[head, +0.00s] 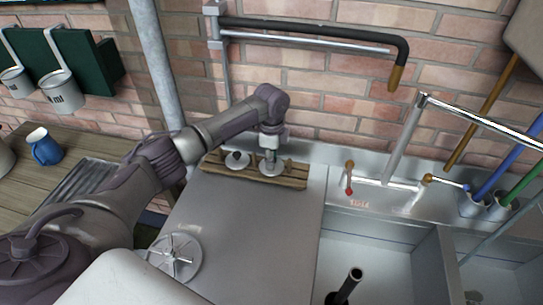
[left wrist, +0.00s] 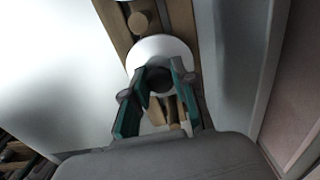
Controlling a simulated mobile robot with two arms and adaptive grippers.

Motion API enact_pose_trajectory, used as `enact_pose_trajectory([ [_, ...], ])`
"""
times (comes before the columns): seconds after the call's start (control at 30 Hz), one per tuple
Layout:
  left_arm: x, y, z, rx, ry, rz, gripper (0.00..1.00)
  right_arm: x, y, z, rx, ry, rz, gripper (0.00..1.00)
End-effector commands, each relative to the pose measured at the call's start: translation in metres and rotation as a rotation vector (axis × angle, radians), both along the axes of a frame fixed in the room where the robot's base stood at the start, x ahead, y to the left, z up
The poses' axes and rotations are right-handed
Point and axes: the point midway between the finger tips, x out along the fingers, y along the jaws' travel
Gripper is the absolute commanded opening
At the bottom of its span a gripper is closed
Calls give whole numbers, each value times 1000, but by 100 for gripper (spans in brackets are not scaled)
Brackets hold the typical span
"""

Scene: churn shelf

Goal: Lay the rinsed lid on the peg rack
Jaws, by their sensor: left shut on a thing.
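The wooden peg rack (head: 296,181) lies along the back of the steel drainboard, left of the sink. My left gripper (head: 270,153) points down over its right part, shut on the knob of a round pale lid (head: 272,170). In the left wrist view the fingers (left wrist: 158,82) close around the dark knob, with the white lid (left wrist: 160,46) beneath and the rack (left wrist: 117,30) under it. The lid is level over the rack; I cannot tell whether it touches the pegs. A second lid with a dark knob (head: 237,159) sits at the rack's left end. My right gripper is out of view.
A spoked metal disc (head: 175,256) lies on the drainboard's front left. The sink (head: 384,255) is to the right, with a dark upright tube (head: 346,283) in it. A tap (head: 404,140) stands behind it. A blue jug (head: 43,147) stands on the wooden table.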

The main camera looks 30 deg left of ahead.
Motion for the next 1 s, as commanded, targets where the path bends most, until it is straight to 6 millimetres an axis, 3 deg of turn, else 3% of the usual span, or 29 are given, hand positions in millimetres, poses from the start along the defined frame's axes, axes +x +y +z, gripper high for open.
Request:
enact_pose_trajectory([
  [0.37, 1, 0, -3, -1, -1, -1, 0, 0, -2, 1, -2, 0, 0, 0],
  [0.4, 1, 0, -3, 0, -2, -1, 31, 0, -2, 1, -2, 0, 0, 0],
  [0.53, 1, 0, -3, 0, -2, -1, 51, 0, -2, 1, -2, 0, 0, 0],
  [0.83, 2, 0, -1, 0, -2, -1, 51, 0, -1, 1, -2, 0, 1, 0],
  [1.0, 3, 0, 15, -2, -6, -1, 51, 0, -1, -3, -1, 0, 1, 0],
])
